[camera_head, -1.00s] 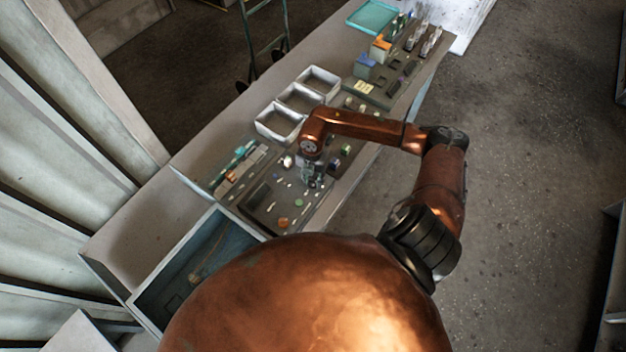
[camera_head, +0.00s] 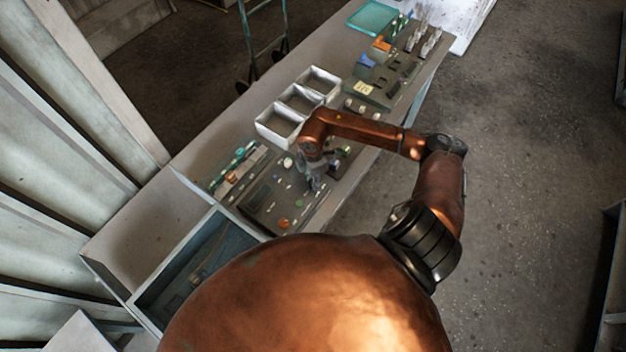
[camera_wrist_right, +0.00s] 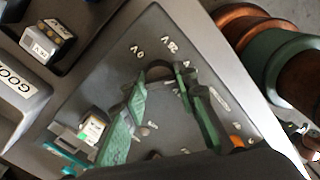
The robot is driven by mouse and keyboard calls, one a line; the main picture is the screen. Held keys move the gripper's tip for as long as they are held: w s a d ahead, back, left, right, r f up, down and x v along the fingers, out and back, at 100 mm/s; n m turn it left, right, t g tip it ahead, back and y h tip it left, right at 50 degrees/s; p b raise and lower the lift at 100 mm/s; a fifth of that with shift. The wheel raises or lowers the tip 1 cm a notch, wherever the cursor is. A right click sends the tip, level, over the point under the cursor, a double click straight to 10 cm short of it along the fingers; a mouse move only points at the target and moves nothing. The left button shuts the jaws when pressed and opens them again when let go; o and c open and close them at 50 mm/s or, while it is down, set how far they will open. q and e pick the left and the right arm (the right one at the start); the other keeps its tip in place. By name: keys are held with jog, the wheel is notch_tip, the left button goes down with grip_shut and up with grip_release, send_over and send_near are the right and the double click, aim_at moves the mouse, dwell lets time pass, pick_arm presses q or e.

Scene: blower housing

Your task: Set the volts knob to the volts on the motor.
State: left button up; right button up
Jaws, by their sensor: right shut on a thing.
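My right gripper (camera_head: 314,182) is over the right side of the dark control panel (camera_head: 262,205) on the bench. In the right wrist view, its two green fingers (camera_wrist_right: 160,78) point at the panel and close around a dark round knob (camera_wrist_right: 158,71). My left gripper is out of view.
White open bins (camera_head: 281,122) stand behind the panel. Another board with parts (camera_head: 385,80) is farther along the bench. An open drawer (camera_head: 165,290) is at the lower left. A tray marked GOOD (camera_wrist_right: 14,82) shows in the wrist view.

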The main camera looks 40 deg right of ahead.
dwell(0.3)
jog(key=o, duration=1.2)
jog(key=shift+r, duration=0.1)
notch_tip(320, 180, up, 12)
jog(key=shift+f, duration=0.1)
dwell(0.4)
